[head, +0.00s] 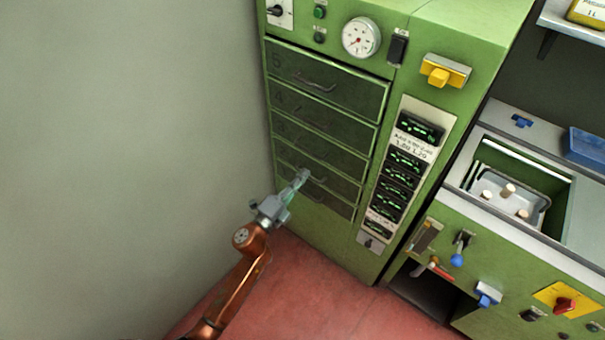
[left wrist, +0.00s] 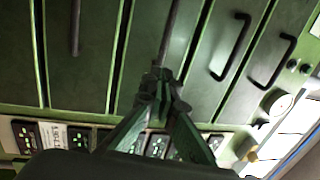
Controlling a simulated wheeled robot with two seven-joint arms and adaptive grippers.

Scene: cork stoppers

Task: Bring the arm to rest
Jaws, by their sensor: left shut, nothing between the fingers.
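My left arm (head: 250,262) is orange and reaches up from the bottom of the head view. Its gripper (head: 301,176) is in front of the lower drawers of a green cabinet (head: 430,100). In the left wrist view the gripper's fingertips (left wrist: 162,78) are together with nothing between them. They overlap a dark drawer handle behind them; I cannot tell whether they touch it. My right gripper is in neither view.
The cabinet's drawers (head: 328,78) look shut. Small cork stoppers (head: 509,190) stand in a metal tray (head: 533,205) in the counter at right. A blue bin (head: 586,147) sits beside it. A bare grey wall (head: 120,130) and red floor (head: 320,290) lie left and below.

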